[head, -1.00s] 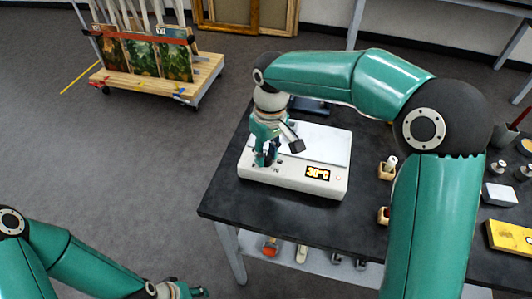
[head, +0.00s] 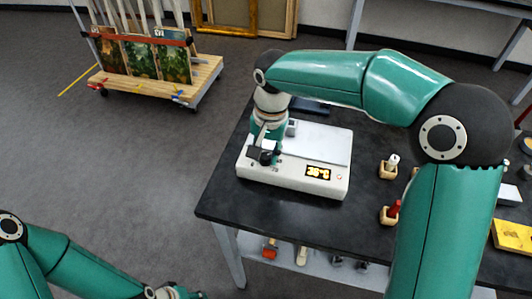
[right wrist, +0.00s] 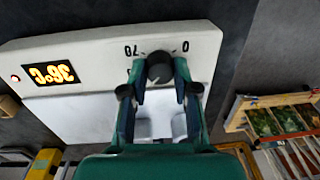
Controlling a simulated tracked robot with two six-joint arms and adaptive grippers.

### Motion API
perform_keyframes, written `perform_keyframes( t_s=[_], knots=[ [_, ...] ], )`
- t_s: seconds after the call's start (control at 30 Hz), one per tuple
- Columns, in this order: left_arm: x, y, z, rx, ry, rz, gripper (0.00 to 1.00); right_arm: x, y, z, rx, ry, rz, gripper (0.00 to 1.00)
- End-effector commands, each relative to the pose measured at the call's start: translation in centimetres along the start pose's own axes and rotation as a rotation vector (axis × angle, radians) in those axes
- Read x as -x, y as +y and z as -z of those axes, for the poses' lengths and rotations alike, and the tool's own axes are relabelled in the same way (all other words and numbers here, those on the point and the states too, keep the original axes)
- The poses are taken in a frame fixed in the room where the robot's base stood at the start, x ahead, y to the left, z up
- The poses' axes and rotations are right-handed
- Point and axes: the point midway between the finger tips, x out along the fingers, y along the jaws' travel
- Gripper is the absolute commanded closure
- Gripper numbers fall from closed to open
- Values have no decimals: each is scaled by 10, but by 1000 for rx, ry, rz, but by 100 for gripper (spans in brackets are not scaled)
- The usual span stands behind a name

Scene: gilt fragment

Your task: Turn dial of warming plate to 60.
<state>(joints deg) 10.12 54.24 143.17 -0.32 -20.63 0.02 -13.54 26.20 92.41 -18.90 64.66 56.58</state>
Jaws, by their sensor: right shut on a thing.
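The white warming plate (head: 325,142) sits on the near left part of the dark table. Its lit display (head: 318,172) reads 36°C; it also shows upside down in the right wrist view (right wrist: 52,74). My right gripper (head: 266,158) points down at the plate's front left. In the right wrist view its fingers are shut on the dark round dial (right wrist: 160,68), with the marks 0 and 70 beside it. The gripper hides the dial in the head view. My left gripper (head: 182,292) is at the bottom edge, partly cut off, its fingers unclear.
Small wooden holders (head: 388,170) stand right of the plate, one with a red-topped item (head: 394,208). A yellow box (head: 513,237) lies far right. A cart with paintings (head: 150,75) stands on the floor beyond.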

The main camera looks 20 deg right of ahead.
Motion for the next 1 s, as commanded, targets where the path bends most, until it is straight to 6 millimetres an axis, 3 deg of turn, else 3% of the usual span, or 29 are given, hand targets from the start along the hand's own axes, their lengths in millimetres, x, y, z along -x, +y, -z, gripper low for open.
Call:
perform_keyframes(
  t_s=[0.43, 1.0],
  knots=[
    [-7, -3, 0, 0, 0, 0, 60, 2, 0, 2, -297, 27, 7, 100],
    [-8, -3, 0, 0, 0, 0, 60, 3, 0, 2, -359, 31, 8, 100]
  ],
)
